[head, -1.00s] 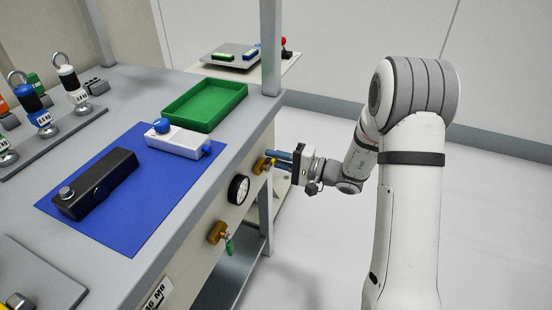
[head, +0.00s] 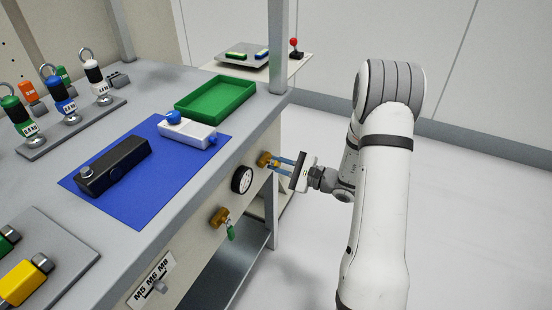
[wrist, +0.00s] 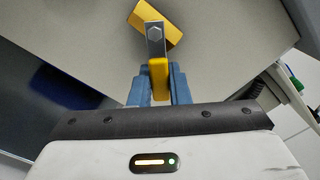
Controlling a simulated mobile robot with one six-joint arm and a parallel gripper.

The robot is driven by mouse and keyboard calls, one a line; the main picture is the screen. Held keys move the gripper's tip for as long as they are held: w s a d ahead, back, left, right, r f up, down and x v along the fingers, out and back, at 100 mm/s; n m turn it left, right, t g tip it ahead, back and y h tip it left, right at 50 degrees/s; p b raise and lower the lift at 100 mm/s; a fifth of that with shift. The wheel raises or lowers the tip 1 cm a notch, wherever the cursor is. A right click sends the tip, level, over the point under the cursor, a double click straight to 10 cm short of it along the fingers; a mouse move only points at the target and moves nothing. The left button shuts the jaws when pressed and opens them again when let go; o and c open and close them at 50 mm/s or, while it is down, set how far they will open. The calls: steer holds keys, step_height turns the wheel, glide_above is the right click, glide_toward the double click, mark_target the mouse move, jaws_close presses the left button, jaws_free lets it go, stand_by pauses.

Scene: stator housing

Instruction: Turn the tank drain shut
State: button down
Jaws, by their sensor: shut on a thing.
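A brass valve (head: 265,159) sits on the bench's front panel, right of the gauge. The wrist view shows its yellow body (wrist: 160,15), a hex bolt, and a metal lever with a yellow grip (wrist: 159,80). My gripper (head: 281,163) is at this valve, its blue fingers (wrist: 159,88) shut on the yellow grip from both sides. The lever lies at an angle to the valve body in the wrist view. A second brass valve with a green handle (head: 230,232) is lower left on the panel. No label shows which one is the tank drain.
The round gauge (head: 242,179) is close to the left of the held valve. A bench leg (head: 278,45) rises just behind it. A green tray (head: 217,98) and a blue mat (head: 140,212) lie on the bench top. Open floor is to the right.

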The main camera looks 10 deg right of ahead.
mark_target(260, 171)
steer(key=shift+s+a+f+m+p, duration=0.2)
steer(key=shift+s+a+m+p, duration=0.25)
steer(key=shift+m+p, duration=0.7)
steer(key=shift+s+a+f+m+p, duration=0.25)
steer(key=shift+s+a+m+p, duration=0.25)
steer(key=shift+m, duration=1.2)
steer(key=shift+s+a+f+m+p, duration=0.3)
steer(key=shift+m+p, duration=0.65)
steer(key=shift+m, duration=0.5)
steer(key=shift+s, duration=0.1)
steer(key=c, duration=1.4)
jaws_free()
steer(key=shift+o, duration=0.2)
steer(key=shift+d, duration=0.1)
steer(key=v, duration=0.7)
steer(key=shift+s+d+p, duration=0.2)
steer(key=shift+d+p, duration=0.1)
steer(key=shift+p, duration=0.1)
steer(key=shift+r, duration=0.15)
